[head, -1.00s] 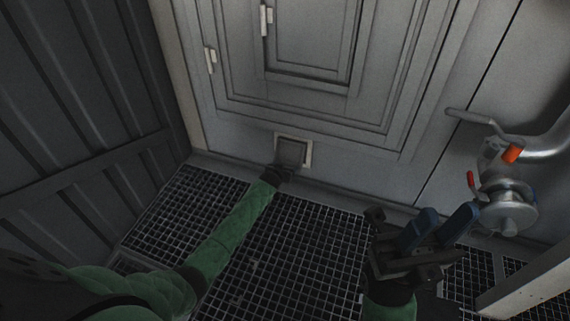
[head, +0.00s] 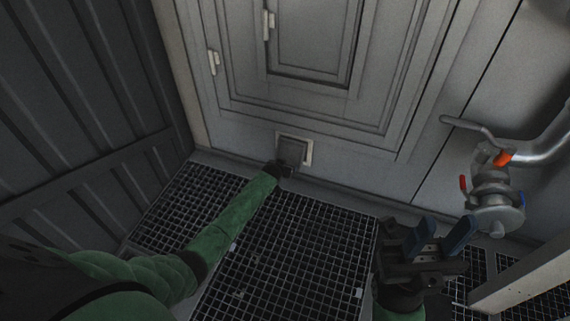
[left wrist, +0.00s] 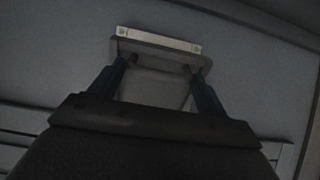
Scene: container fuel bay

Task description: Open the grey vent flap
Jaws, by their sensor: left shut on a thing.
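The grey vent flap (head: 292,154) sits in a pale frame (head: 310,154) low on the wall, left of the middle in the head view. Its lower part seems to stand out from the frame. My left gripper (head: 285,167) is at the flap's lower edge, its fingers hardly visible there. In the left wrist view the left gripper (left wrist: 160,70) has one blue finger at each side of the flap (left wrist: 155,89) and is shut on it. My right gripper (head: 450,225) is open and empty, over the floor grating at the right.
A metal pipe valve (head: 493,190) with red and blue parts stands at the right wall. A pale beam (head: 530,272) crosses the lower right corner. Dark grating (head: 290,240) covers the floor. A ribbed wall (head: 90,120) closes the left.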

